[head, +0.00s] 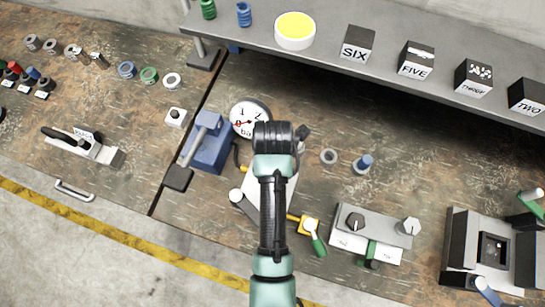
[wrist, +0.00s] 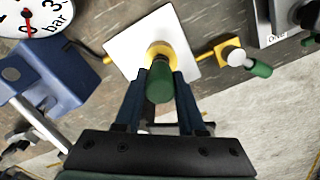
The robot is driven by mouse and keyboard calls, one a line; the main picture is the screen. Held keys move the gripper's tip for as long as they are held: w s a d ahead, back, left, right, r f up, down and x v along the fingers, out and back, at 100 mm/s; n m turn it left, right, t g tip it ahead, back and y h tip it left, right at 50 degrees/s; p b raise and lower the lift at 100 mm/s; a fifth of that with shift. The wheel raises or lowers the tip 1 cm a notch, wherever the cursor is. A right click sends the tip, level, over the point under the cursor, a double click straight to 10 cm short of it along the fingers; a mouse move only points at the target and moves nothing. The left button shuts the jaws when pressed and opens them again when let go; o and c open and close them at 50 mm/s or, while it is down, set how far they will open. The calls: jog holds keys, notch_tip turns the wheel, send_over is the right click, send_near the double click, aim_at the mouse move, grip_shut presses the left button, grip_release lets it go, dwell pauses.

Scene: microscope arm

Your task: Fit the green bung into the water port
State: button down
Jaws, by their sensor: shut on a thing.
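In the wrist view my gripper (wrist: 158,80) is shut on the green bung (wrist: 158,85), with one dark blue finger on each side. The bung's far end points at a yellow round fitting (wrist: 160,47) on a white square plate (wrist: 122,42), which looks like the water port. The bung overlaps the fitting in this view, so I cannot tell whether its tip is inside, touching or just short of it. In the head view my arm covers the gripper, bung and fitting; only part of the white plate (head: 286,193) shows.
A yellow block (head: 309,225) with a green-handled part (head: 318,245) sits right of the plate. A blue stand (head: 208,150) and a pressure gauge (head: 249,118) are left. A grey box with knobs (head: 372,232) stands right. The shelf (head: 330,58) runs along the back.

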jog(key=shift+f, duration=1.65)
jog(key=shift+s+f, duration=0.1)
jog(key=c, duration=0.5)
grip_release()
notch_tip(320, 180, up, 11)
jog(key=shift+r, duration=0.2)
jog(key=shift+r+p, duration=0.45)
jog(key=shift+p, duration=0.1)
